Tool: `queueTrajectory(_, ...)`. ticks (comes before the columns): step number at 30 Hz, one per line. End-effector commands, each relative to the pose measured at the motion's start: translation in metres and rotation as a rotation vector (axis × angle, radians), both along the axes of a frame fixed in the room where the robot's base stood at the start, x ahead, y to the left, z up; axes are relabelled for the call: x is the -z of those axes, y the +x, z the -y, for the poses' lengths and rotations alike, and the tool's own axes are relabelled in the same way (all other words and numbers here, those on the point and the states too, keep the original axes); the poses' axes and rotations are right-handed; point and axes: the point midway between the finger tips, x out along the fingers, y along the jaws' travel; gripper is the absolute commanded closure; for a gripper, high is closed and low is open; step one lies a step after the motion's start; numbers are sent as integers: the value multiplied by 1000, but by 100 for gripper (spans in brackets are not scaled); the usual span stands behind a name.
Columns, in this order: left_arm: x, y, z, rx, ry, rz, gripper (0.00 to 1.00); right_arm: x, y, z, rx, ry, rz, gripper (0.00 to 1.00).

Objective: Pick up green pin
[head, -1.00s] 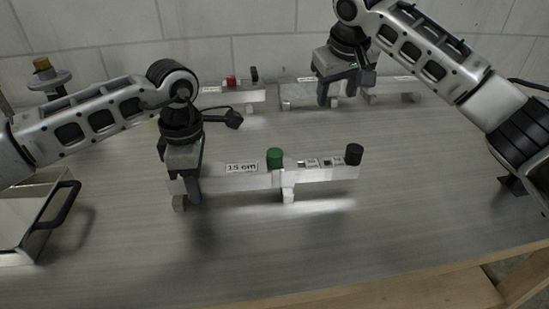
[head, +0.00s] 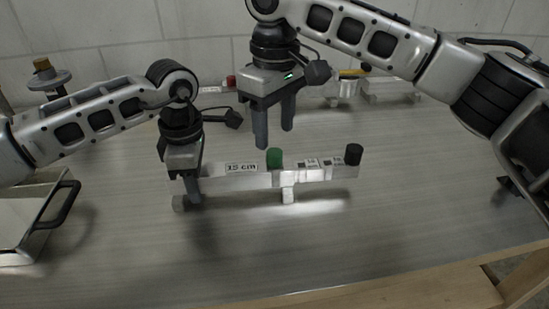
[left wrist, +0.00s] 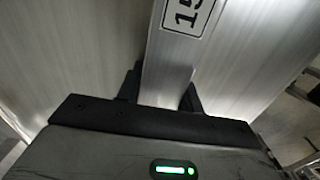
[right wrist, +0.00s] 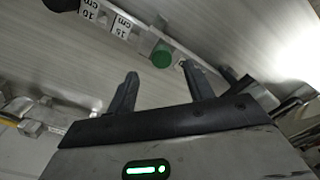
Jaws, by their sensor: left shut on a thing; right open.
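The green pin (head: 274,158) stands upright on the aluminium trailer bar (head: 215,179), near its middle, right of the "15 cm" label. My left gripper (head: 186,195) is shut on the bar's left end; the left wrist view shows the bar (left wrist: 167,60) between its fingers (left wrist: 163,80). My right gripper (head: 274,138) is open and empty, pointing down above and behind the green pin. In the right wrist view the green pin (right wrist: 161,56) appears just beyond the gap between the open fingers (right wrist: 160,72), not between them.
A black pin (head: 353,154) stands at the bar's right end. Behind are another bar with a red pin (head: 231,80) and a piece with a yellow part (head: 352,73). A metal box with a black handle (head: 58,216) is at left. The table front is clear.

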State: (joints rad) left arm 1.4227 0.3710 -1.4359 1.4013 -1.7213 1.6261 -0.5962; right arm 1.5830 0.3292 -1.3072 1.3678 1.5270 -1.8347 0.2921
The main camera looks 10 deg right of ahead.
Motion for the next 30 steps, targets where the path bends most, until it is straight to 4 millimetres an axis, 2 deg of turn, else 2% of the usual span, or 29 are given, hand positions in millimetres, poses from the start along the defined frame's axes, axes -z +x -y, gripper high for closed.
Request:
queueTrajectory(6,-1,0,1,1,-2,2,93,33,-4,0,1,-3,-3,48)
queueTrajectory(9,-1,0,1,1,-2,2,93,44,-3,-1,2,-1,-3,48)
queueTrajectory(18,-1,0,1,1,-2,2,93,48,-3,-1,3,1,-1,48)
queueTrajectory(23,-1,0,1,1,-2,2,93,48,-3,-1,3,0,0,93)
queueTrajectory(24,-1,0,1,1,-2,2,93,48,-3,-1,3,0,0,96)
queueTrajectory(30,-1,0,1,1,-2,2,93,48,-3,-1,3,0,0,96)
